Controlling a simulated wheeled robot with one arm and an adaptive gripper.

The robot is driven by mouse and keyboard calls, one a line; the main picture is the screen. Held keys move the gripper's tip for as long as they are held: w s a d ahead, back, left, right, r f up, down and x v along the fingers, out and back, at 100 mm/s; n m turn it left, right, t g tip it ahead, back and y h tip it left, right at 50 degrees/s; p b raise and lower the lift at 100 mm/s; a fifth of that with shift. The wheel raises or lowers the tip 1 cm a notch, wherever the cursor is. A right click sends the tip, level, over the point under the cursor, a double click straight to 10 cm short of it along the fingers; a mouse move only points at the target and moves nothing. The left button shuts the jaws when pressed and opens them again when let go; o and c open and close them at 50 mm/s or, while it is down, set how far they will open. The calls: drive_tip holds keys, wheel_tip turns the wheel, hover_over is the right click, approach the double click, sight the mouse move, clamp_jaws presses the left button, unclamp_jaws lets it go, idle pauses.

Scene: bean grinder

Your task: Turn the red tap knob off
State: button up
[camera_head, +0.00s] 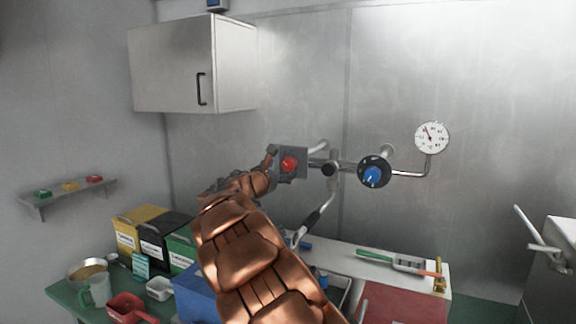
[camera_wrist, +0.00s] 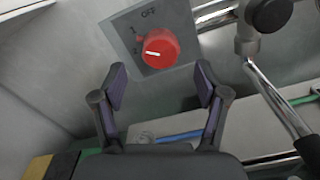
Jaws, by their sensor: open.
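The red tap knob (camera_head: 289,164) sits on a square grey plate (camera_head: 302,156) on the back wall, left of the pipework. The pointer line lies nearly level, not toward OFF. My gripper (camera_wrist: 160,84) is open and empty, its two fingers apart just short of the knob. In the head view my gripper (camera_head: 272,160) is beside the plate's left edge, partly hidden by my arm.
A blue knob (camera_head: 374,174) and a gauge (camera_head: 431,138) are on the pipe to the right. A swivel spout (camera_head: 318,212) hangs below. A wall cabinet (camera_head: 190,65) is above left. Bins (camera_head: 140,228) stand on the green counter (camera_head: 62,291).

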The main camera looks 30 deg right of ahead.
sight(287, 166)
drive_tip(key=shift+p+x, duration=0.75)
drive_tip(key=shift+x, duration=2.05)
drive_tip(key=shift+c, duration=0.3)
drive_tip(key=c, duration=1.1)
drive_tip(key=shift+f+b, duration=0.1)
drive_tip(key=shift+b, duration=0.3)
